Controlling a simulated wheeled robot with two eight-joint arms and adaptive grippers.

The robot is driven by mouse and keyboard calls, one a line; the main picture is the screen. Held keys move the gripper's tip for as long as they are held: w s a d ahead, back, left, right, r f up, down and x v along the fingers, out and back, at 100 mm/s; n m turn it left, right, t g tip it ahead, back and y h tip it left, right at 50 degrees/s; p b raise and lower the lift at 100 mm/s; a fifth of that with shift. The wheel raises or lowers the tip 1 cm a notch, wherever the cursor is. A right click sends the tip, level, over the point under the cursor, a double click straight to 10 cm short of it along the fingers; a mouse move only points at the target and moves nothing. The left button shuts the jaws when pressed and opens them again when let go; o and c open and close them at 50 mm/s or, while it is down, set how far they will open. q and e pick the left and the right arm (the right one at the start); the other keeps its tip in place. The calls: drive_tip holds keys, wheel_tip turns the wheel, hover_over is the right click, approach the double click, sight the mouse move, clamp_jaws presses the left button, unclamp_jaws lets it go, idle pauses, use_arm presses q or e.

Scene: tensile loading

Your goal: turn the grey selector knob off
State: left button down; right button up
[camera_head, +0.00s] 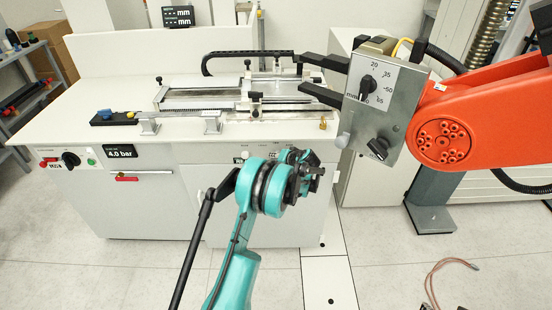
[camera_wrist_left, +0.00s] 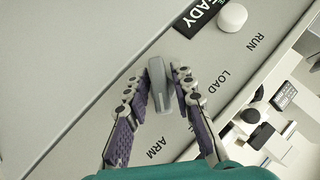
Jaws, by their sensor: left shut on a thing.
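The grey selector knob (camera_wrist_left: 160,88) sits on the pale panel in the left wrist view, between the fingers of my left gripper (camera_wrist_left: 161,76). The gripper is shut on the knob, with a finger at each side. The knob is hidden there behind the arm. My right gripper is not in view.
A white round button (camera_wrist_left: 232,17) and a black READY label (camera_wrist_left: 203,14) are near the knob. The white bench (camera_head: 130,205) carries a testing rig. An orange robot arm (camera_head: 480,115) with a grey dial box (camera_head: 384,95) hangs at the right.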

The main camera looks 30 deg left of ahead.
use_arm(q)
drive_tip(key=shift+n+t+h, duration=0.5)
drive_tip(key=shift+n+h, duration=0.2)
drive_tip(key=shift+h, duration=0.5)
drive_tip(key=shift+n+t+h, duration=0.7)
drive_tip(key=shift+n+h, duration=0.1)
drive_tip(key=shift+h, duration=0.4)
drive_tip(key=c, duration=1.5)
unclamp_jaws()
drive_tip(key=shift+c, duration=0.2)
drive_tip(key=v, duration=1.2)
drive_tip(key=shift+s+a, duration=0.1)
